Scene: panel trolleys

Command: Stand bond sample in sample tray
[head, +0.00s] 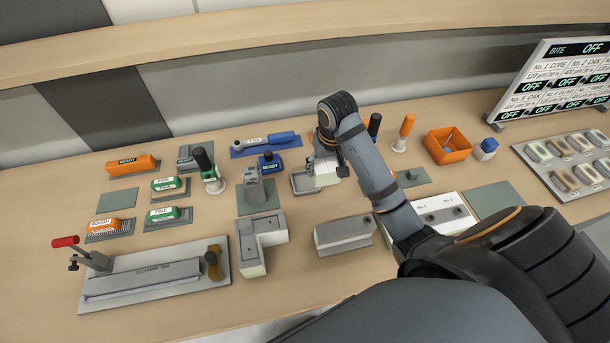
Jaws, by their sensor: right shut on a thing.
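My right gripper (326,152) is at the back middle of the bench, pointing down and partly hidden by its own wrist. It is shut on a small pale block with a grey top, which I take to be the bond sample (326,178). The sample looks upright and is at the right side of a shallow grey tray (299,191), probably the sample tray. The sample hides the tray's right part. I cannot tell whether the sample touches the tray floor. My left gripper is not in view.
An orange bin (438,155) and an orange-handled tool (404,131) stand to the right. A blue tool on a mat (265,143) lies to the left. Several sanding blocks and a long clamp fixture (150,288) are farther left. Grey-topped blocks (343,234) stand in front.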

